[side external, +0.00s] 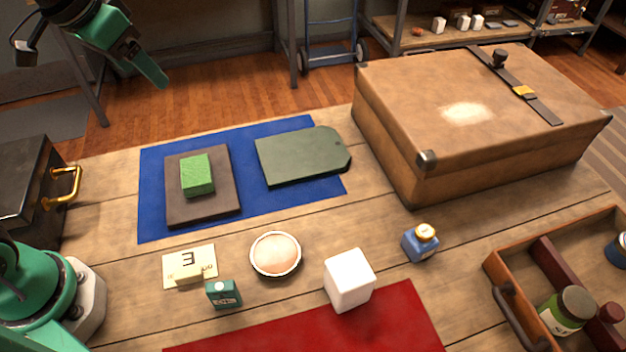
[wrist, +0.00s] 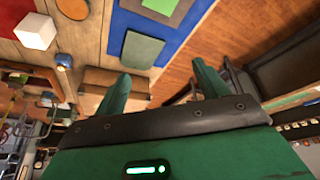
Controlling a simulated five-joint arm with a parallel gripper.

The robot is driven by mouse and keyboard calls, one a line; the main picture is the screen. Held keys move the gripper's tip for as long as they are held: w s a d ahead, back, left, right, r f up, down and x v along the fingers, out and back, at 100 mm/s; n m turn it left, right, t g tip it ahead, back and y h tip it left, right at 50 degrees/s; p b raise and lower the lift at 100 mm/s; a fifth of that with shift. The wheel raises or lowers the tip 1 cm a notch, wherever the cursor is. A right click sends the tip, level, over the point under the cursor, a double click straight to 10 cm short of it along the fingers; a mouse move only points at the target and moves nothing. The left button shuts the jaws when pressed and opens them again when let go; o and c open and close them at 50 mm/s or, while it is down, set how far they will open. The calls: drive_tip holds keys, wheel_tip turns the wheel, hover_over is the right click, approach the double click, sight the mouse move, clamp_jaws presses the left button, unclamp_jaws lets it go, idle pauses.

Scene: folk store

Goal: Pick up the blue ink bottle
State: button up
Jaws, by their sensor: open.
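The blue ink bottle (side external: 417,247) stands upright on the wooden table, right of the white cube and in front of the brown suitcase. It has a gold-and-white cap. My gripper (side external: 150,72) is raised at the upper left of the side view, far from the bottle. In the wrist view my gripper (wrist: 161,74) has its two green fingers spread apart with nothing between them.
A white cube (side external: 349,280) stands left of the bottle. A large suitcase (side external: 400,140) is behind it. An open wooden tray (side external: 500,265) with jars is at right. A dish (side external: 275,254), teal box (side external: 223,294) and number card (side external: 180,262) lie left. Table around the bottle is clear.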

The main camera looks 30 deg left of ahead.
drive_tip(key=w+d+m+g, duration=0.1)
drive_tip(key=w+d+m, duration=0.1)
drive_tip(key=w+d, duration=0.8)
drive_tip(key=m+g, duration=0.4)
hover_over(425, 231)
drive_tip(key=shift+y, duration=0.4)
drive_tip(key=f, duration=2.1)
drive_tip(key=shift+w+a, duration=0.2)
drive_tip(key=shift+s+d+f, duration=0.2)
drive_tip(key=shift+d+f, duration=0.05)
drive_tip(key=shift+f, duration=3.95)
drive_tip(key=c, duration=1.1)
